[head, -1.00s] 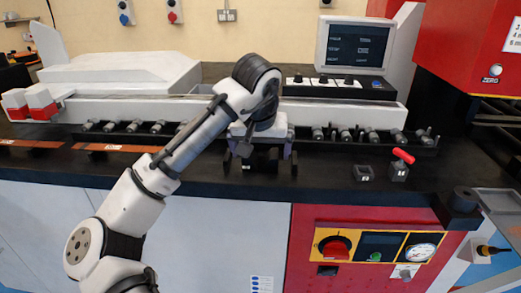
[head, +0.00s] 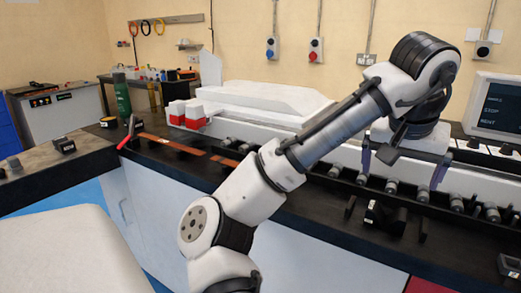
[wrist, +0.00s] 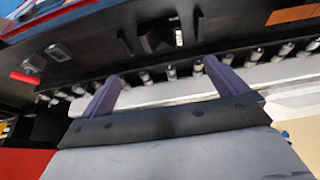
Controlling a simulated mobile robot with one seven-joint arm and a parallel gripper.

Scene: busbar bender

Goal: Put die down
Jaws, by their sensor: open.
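A black die (head: 388,216) sits on the dark bench top, between two small upright black posts. It also shows in the wrist view (wrist: 155,38) with a pale mark at its side. My gripper (head: 400,180) is open, its two purple fingers spread wide and pointing down. In the wrist view my gripper (wrist: 163,72) has nothing between its fingertips, and the die lies beyond them, apart from them. I cannot tell the exact height of the fingertips above the bench.
A row of grey rollers (head: 456,203) runs along the white machine close to the fingers. Small grey blocks (wrist: 58,52) and a red handle (wrist: 25,78) lie on the bench. Copper strips (head: 175,143) lie left of my arm. The bench front beside the die is clear.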

